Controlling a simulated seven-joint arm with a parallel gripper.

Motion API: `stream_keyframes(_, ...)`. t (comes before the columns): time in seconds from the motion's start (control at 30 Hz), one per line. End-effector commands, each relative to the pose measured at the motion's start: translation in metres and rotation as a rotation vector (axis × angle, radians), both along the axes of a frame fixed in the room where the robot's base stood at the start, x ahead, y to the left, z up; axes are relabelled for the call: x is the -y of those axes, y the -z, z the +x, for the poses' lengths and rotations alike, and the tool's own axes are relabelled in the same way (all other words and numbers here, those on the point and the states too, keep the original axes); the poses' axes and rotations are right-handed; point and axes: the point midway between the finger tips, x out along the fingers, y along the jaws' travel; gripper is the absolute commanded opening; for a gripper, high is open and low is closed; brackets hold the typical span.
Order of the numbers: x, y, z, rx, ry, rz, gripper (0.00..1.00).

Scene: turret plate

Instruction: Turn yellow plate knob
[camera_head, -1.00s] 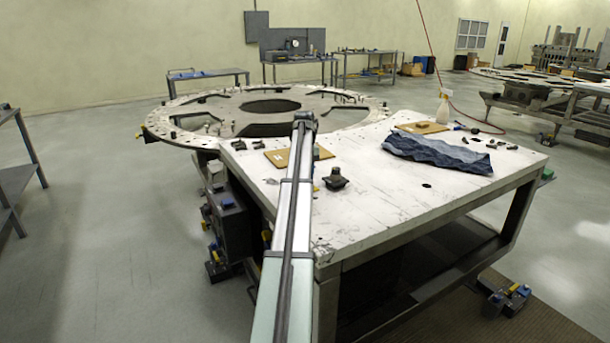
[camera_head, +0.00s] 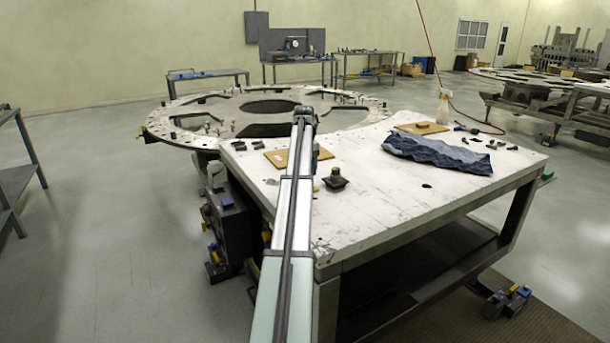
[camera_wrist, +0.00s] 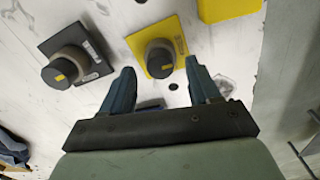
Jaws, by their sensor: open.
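In the wrist view a yellow square plate (camera_wrist: 178,30) carries a grey and black round knob (camera_wrist: 160,56) with a yellow mark on its top. My gripper (camera_wrist: 159,68) is open, with its two blue fingers apart. In the head view my arm hides the yellow plate and most of my gripper; a blue-green part shows beside the arm.
A similar knob on a dark plate (camera_wrist: 92,60) sits to the left; a dark knob (camera_head: 335,180) stands on the white table (camera_head: 400,210). Another yellow piece (camera_wrist: 230,9) lies at the top right. A blue cloth (camera_head: 437,152) and a slotted round plate (camera_head: 215,118) are farther away.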

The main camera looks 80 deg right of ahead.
Motion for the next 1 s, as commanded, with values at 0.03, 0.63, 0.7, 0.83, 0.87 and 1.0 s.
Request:
stream_keyframes(0.03,0.001,-0.009,0.000,0.001,0.000,-0.001,0.61)
stream_keyframes(0.63,0.000,-0.110,0.001,0.000,0.000,-0.001,0.61)
stream_keyframes(0.7,0.000,-0.115,0.001,0.000,0.000,-0.001,0.61)
stream_keyframes(0.83,-0.001,-0.119,0.001,0.000,0.000,0.000,0.61)
stream_keyframes(0.87,-0.001,-0.120,0.001,0.000,0.000,0.000,0.61)
stream_keyframes(1.0,-0.001,-0.120,0.001,0.000,0.000,0.000,0.61)
